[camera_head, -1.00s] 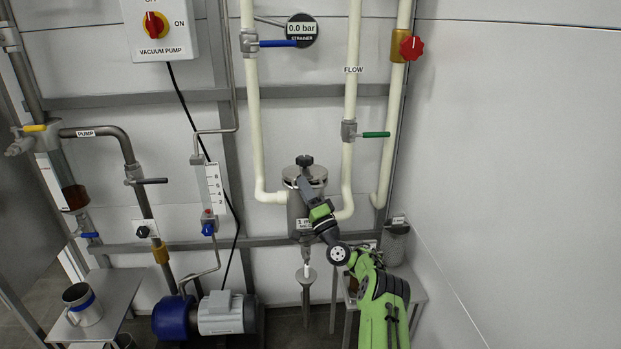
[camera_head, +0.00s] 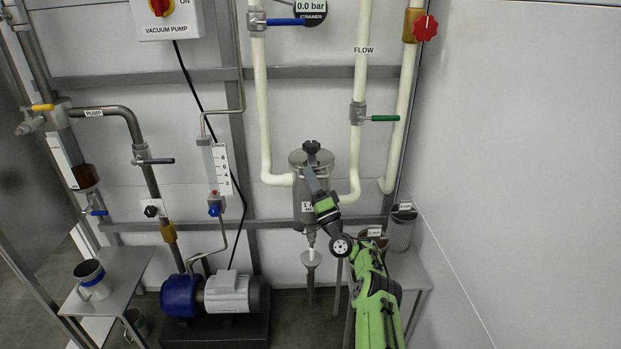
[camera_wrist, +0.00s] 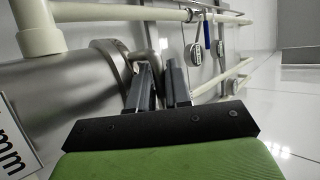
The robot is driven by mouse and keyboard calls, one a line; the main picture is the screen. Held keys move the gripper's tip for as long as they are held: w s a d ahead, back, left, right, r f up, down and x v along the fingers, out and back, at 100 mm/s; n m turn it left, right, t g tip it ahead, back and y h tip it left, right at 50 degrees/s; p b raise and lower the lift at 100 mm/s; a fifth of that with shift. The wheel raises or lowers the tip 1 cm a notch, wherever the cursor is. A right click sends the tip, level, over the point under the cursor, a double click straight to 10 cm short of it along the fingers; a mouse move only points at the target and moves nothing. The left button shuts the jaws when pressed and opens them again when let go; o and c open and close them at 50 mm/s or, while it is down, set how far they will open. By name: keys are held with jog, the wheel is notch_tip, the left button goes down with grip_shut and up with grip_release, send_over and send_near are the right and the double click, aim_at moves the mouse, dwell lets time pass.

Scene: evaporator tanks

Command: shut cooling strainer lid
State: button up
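The cooling strainer (camera_head: 299,205) is a grey steel canister on the wall pipes. Its round steel lid (camera_head: 297,157), with a black knob (camera_head: 312,147) on top, lies over the canister's mouth; I cannot tell whether it is fastened. My gripper (camera_head: 309,170) is at the front of the lid's rim, just below the knob. In the wrist view my gripper (camera_wrist: 159,75) has its two dark fingers apart, with a gap between them. The steel canister (camera_wrist: 70,95) lies on its side at the left there, and its rim (camera_wrist: 112,60) is close to the left finger. Contact is unclear.
White pipes (camera_head: 263,110) run down either side of the strainer. A funnel (camera_head: 311,259) stands below it. A mesh basket (camera_head: 401,232) sits on the right table (camera_head: 412,268). The strainer gauge (camera_head: 311,8) reads 0.0 bar. A plain wall bounds the right.

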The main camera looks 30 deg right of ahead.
jog(key=shift+f, duration=0.3)
jog(key=p+v, duration=0.3)
jog(key=v, duration=1.2)
jog(key=shift+s+p, duration=0.35)
jog(key=shift+p, duration=0.05)
jog(key=shift+a+r, duration=0.1)
jog(key=shift+r, duration=0.1)
